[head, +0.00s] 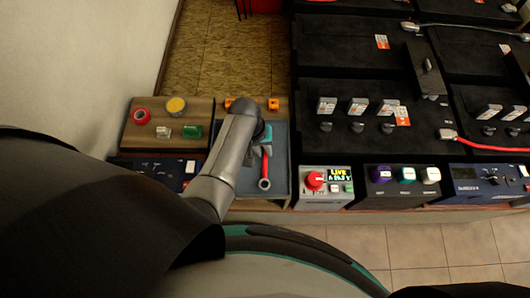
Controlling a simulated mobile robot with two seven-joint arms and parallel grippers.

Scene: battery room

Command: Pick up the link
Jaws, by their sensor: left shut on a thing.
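My left gripper (266,138) is over the grey tray (282,185) and is seen from above, with its wrist hiding part of the jaws. It is shut on a red piece with a grey ring end (265,168), which seems to be the link. The red piece points from the jaws toward the near edge of the tray. I cannot tell whether it touches the tray floor. Its far end is hidden under the gripper. My right gripper is not in view.
Black battery blocks (350,130) with red cables fill the right side.

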